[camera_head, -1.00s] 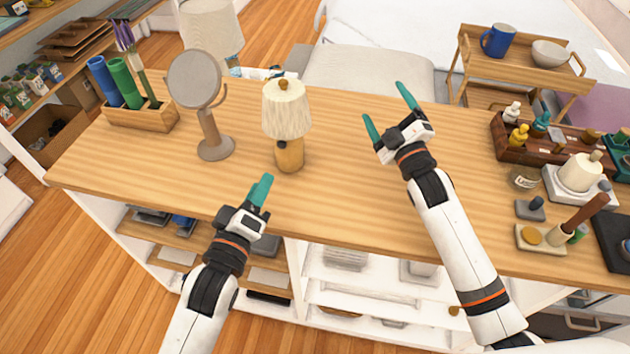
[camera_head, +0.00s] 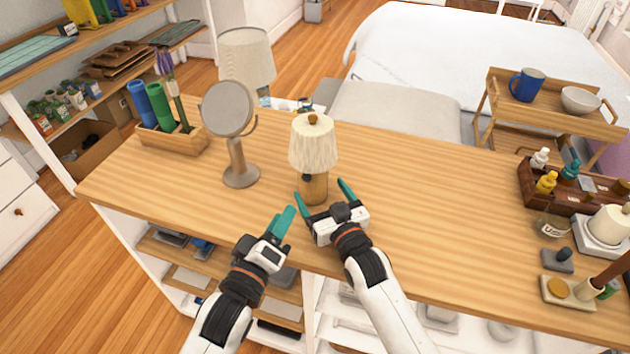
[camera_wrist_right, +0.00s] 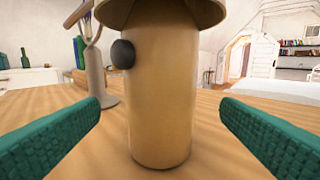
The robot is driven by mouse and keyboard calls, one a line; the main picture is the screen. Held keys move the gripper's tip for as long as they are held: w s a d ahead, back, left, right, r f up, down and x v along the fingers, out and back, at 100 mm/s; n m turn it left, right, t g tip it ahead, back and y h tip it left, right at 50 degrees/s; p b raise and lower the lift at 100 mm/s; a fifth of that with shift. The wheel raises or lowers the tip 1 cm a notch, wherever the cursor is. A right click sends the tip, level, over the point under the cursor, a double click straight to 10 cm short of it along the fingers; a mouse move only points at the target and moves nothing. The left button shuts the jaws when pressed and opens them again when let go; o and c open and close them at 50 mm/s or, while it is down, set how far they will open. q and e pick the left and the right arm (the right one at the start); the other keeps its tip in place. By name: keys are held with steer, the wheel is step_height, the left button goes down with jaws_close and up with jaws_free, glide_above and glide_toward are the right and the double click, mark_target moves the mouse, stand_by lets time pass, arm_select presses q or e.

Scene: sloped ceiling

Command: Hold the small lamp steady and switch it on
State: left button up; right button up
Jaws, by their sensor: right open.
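The small lamp (camera_head: 314,150) stands upright on the wooden table, with a pleated cream shade and a wooden base (camera_head: 314,187). In the right wrist view its base (camera_wrist_right: 163,100) fills the middle, and a dark round knob (camera_wrist_right: 123,54) sticks out on its left side. My right gripper (camera_head: 322,190) is open, its teal fingers on either side of the base, with gaps between fingers and base in the wrist view. My left gripper (camera_head: 284,221) is at the table's front edge, lower left of the lamp. Its fingers overlap in view, so its opening is unclear.
A round mirror (camera_head: 228,109) on a stand is left of the lamp. A wooden holder (camera_head: 172,141) with blue and green tubes is farther left. A brown tray (camera_head: 537,188) with bottles is at right. The tabletop right of the lamp is clear.

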mark_target(313, 180)
steer(key=shift+x, duration=2.75)
steer(key=shift+c, duration=0.6)
steer(key=c, duration=1.2)
arm_select(q)
jaws_close()
arm_select(e)
steer(key=shift+f, duration=0.1)
